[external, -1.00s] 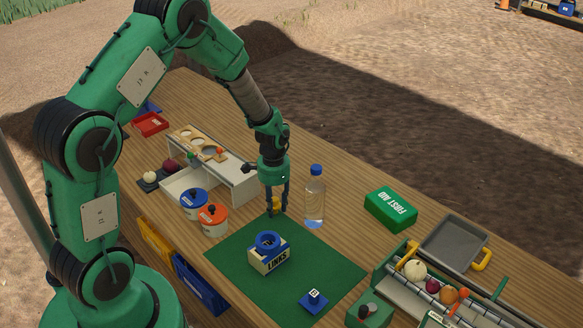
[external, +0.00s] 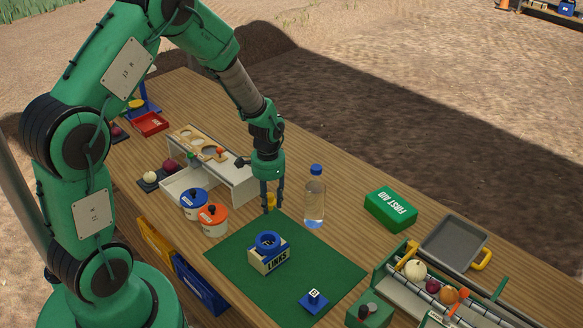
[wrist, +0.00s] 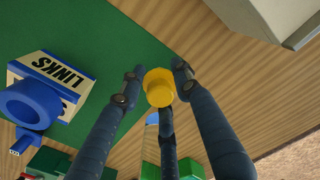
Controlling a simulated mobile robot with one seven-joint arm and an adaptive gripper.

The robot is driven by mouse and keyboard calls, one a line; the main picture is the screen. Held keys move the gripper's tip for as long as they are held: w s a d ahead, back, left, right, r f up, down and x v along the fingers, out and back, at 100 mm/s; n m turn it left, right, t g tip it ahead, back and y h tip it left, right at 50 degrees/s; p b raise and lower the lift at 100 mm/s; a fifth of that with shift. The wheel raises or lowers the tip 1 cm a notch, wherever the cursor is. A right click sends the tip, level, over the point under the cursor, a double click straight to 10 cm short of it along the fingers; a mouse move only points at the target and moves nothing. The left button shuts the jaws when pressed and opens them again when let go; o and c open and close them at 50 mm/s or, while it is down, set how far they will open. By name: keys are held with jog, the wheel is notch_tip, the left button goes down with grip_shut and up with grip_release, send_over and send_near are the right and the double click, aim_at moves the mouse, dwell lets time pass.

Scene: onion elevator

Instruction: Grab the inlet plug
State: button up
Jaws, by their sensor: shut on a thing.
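A small yellow plug (external: 271,201), which I take to be the inlet plug, sits between my gripper's fingers. My gripper (external: 271,207) is shut on it, just beyond the back corner of the green mat. In the wrist view the round yellow end of the plug (wrist: 158,86) shows among the fingertips of my gripper (wrist: 157,80). The fingers hide part of its body. I cannot tell how far it is above the table.
A cream box labelled LINKS with a blue ring (external: 268,246) stands on the green mat (external: 330,262). A clear bottle (external: 315,203) stands close right of my gripper. A white rack (external: 245,186) and lidded orange pot (external: 213,222) are on its left.

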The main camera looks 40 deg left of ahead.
jog(key=s, duration=0.4)
jog(key=s+d+r+p, duration=0.1)
jog(key=s, duration=0.4)
jog(key=s+d, duration=0.1)
jog(key=s, duration=0.3)
jog(key=shift+s+d+r, duration=0.1)
jog(key=shift+s+r, duration=0.05)
jog(key=shift+s, duration=0.05)
jog(key=shift+p, duration=0.3)
